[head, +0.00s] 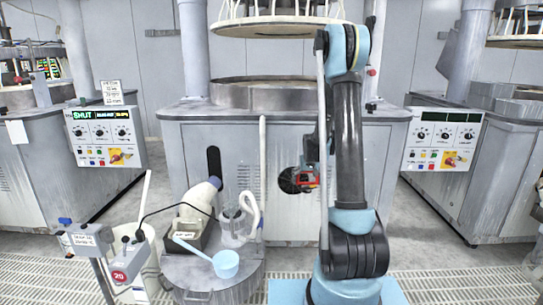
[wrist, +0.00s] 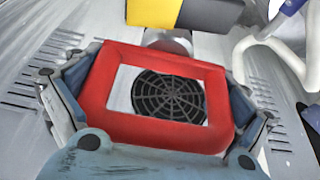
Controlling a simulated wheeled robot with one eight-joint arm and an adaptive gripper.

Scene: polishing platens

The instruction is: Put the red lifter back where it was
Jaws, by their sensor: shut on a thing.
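The red lifter (wrist: 97,95) is a thick red rectangular frame. In the wrist view it sits between the two fingers of my gripper (wrist: 157,108), which are shut on its left and right sides. A pale panel with a round dark grille shows inside the frame; I cannot tell whether it belongs to the lifter or lies behind it. In the head view the red lifter (head: 310,178) is small and partly hidden at my gripper (head: 304,176), left of my arm and in front of the middle machine's cabinet, near a dark round opening (head: 289,181).
The middle polishing machine (head: 215,150) stands behind my arm. A round stand (head: 236,286) at the lower left bears a blue scoop (head: 226,264), a clear jug (head: 233,225) and a white bottle (head: 203,195). A yellow and black block (wrist: 185,12) is at the wrist view's top.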

